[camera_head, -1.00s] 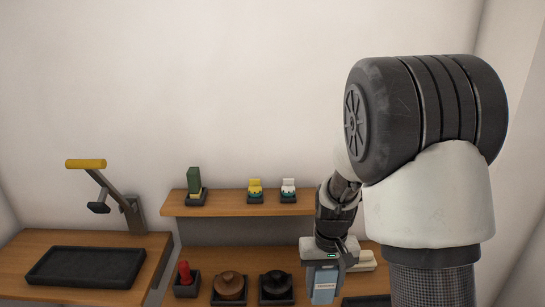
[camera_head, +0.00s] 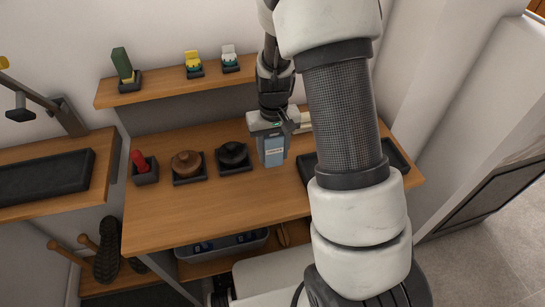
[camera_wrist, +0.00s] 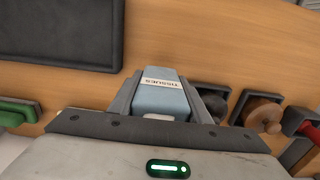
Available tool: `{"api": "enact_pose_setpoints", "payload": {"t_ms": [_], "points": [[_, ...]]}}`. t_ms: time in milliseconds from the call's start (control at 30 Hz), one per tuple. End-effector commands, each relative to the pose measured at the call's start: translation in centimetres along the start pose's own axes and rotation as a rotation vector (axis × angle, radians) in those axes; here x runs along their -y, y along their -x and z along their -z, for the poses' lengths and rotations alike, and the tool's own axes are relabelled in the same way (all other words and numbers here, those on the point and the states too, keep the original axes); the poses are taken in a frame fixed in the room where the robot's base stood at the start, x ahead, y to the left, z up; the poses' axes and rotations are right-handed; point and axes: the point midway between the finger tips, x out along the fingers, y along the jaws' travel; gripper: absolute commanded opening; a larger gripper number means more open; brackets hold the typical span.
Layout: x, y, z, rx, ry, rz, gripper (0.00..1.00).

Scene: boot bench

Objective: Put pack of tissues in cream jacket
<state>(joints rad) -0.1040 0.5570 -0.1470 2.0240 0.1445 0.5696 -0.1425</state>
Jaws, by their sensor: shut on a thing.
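The pack of tissues (camera_head: 274,153) is a light blue block with a white label. My gripper (camera_head: 272,146) is shut on it and holds it upright over the wooden bench. In the wrist view the pack (camera_wrist: 160,97) sits between the two fingers, with its "TISSUES" label showing. I cannot tell how far its lower end is from the bench top. I do not see a cream jacket in either view.
The bench (camera_head: 215,205) holds a brown-lidded pot (camera_head: 187,164), a black one (camera_head: 232,154) and a red-handled item (camera_head: 139,160). A dark tray (camera_wrist: 68,32) lies near the gripper. A shelf (camera_head: 160,88) stands behind; boots (camera_head: 107,252) are below left.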

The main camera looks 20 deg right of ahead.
Motion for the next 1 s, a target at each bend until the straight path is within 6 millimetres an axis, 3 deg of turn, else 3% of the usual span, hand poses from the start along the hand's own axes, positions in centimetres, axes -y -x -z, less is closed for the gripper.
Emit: {"api": "enact_pose_setpoints", "payload": {"t_ms": [200,567,600,700,1000], "points": [[0.0,-3.0,-0.1,0.004,0.000,0.000,0.18],[0.0,-3.6,0.0,0.000,0.000,0.000,0.18],[0.0,-3.6,0.0,0.000,0.000,0.000,0.45],[0.0,-3.5,0.0,0.001,0.000,0.000,0.62],[0.0,-3.4,0.0,0.001,0.000,0.000,0.62]]}}
